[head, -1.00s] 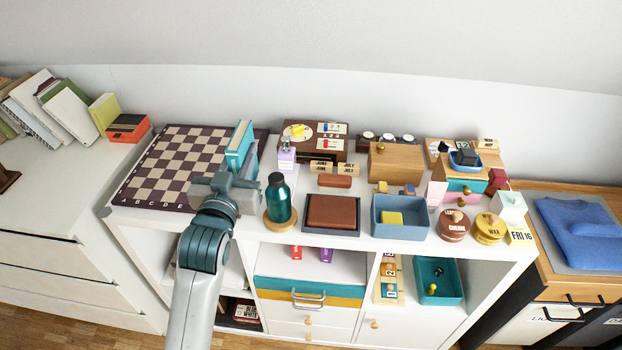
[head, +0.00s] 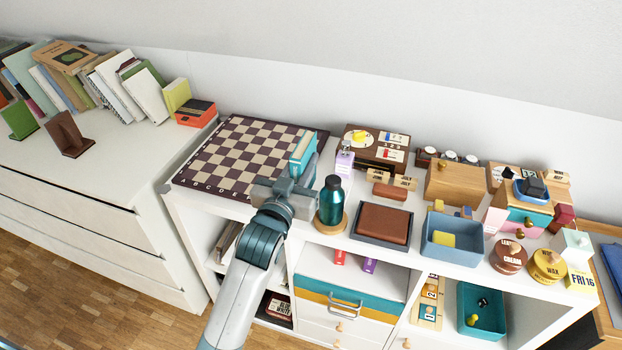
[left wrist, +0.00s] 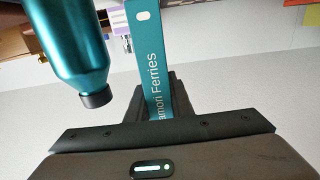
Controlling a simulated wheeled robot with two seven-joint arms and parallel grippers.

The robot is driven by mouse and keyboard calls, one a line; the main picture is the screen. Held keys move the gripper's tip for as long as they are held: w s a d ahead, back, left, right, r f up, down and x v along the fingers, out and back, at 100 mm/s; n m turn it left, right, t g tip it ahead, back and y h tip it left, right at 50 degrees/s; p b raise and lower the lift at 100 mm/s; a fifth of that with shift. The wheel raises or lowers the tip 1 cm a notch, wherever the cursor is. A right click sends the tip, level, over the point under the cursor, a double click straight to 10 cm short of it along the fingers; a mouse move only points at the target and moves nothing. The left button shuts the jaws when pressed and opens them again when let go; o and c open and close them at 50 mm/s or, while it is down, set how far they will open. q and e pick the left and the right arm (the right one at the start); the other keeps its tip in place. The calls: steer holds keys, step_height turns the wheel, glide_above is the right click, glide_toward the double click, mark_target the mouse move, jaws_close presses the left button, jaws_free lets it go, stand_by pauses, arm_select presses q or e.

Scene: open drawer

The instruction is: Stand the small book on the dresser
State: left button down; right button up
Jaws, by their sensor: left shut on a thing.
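My left gripper (head: 290,190) is shut on a small teal book (head: 303,152) and holds it upright near the right part of the chessboard. In the left wrist view the book's teal spine (left wrist: 147,60) with white lettering, partly readable as "Ferries", rises between the fingers. I cannot tell whether the book's bottom touches anything; the gripper hides it. The white dresser (head: 95,190) stands at the left, its top carrying a row of books. My right gripper is not in view.
A teal bottle (head: 331,200) stands close to the right of my left gripper; it also shows in the left wrist view (left wrist: 75,40). The chessboard (head: 240,150) lies behind the gripper. Brown (head: 68,135) and green (head: 20,120) bookends stand on the dresser, with bare top in front.

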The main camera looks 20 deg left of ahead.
arm_select(q)
steer(key=shift+f, duration=2.5)
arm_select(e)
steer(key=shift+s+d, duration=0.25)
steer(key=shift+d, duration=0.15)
arm_select(q)
steer(key=shift+f, duration=0.1)
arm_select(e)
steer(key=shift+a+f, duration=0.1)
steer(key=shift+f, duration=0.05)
arm_select(q)
steer(key=c, duration=1.7)
jaws_free()
steer(key=shift+c, duration=0.2)
steer(key=shift+o, duration=0.9)
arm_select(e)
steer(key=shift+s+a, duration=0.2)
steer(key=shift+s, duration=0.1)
